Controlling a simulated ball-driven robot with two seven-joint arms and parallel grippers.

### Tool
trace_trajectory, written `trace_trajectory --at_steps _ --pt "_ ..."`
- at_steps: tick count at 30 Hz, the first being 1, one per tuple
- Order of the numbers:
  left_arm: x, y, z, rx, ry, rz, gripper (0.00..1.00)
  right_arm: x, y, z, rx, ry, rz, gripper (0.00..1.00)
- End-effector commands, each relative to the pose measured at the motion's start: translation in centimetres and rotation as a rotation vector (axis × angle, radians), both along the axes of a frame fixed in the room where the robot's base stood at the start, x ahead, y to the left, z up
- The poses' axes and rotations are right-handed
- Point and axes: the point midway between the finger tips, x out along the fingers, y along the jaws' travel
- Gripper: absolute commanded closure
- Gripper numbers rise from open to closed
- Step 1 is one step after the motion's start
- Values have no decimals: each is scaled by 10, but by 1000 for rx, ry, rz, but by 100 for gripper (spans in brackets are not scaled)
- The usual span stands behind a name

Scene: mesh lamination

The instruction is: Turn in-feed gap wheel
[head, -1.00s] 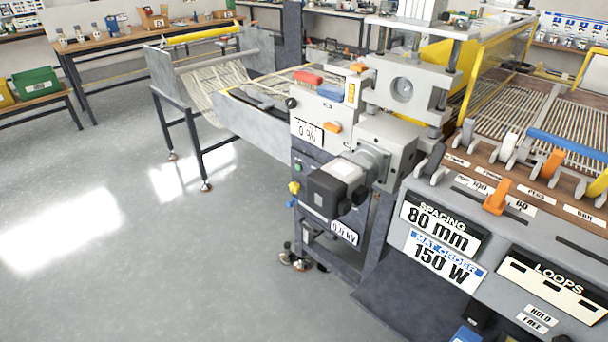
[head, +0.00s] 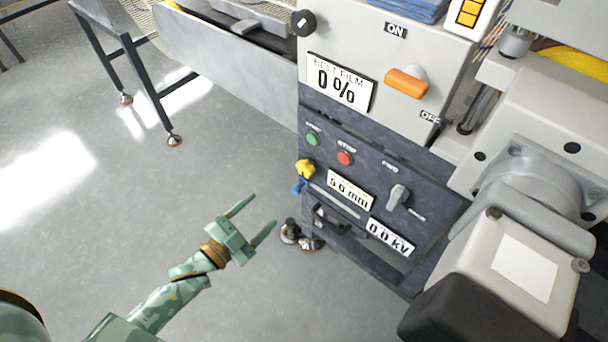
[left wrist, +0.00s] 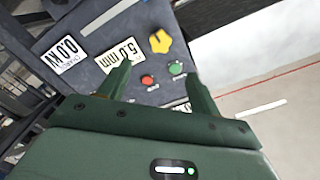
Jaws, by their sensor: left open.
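A yellow knob (head: 304,169), which I take for the in-feed gap wheel, sticks out at the left edge of the dark control panel (head: 440,213). It is beside a label reading 5.0 mm (head: 350,190). The yellow knob also shows in the left wrist view (left wrist: 160,41), beyond the fingertips and between their lines. My left gripper (head: 262,212) is open and empty, in front of and to the left of the panel, apart from the knob. It also shows in the left wrist view (left wrist: 158,72). My right gripper is not in view.
Green (head: 313,139) and red (head: 345,158) buttons and a grey switch (head: 398,197) are close by on the panel. A blue knob (head: 299,187) is just below the yellow one. A large motor housing (head: 505,265) juts out at the right. Open floor lies left.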

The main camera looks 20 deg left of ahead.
Motion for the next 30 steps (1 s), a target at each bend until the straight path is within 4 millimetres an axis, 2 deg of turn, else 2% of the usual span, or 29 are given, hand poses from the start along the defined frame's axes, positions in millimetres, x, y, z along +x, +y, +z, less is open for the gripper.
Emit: trace_trajectory --at_steps 5,12,17,18,24,30 --pt "31 -11 1 -1 -6 -2 37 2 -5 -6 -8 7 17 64" --pt "89 -32 -2 -2 -1 0 37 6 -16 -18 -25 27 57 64" --pt "123 -45 -2 -1 0 1 37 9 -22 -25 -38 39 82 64" --pt "128 -47 -2 -2 1 0 37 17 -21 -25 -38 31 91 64" --pt "145 -52 0 -2 1 1 37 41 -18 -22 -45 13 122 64" --pt "148 -53 2 -2 1 1 37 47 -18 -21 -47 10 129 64"
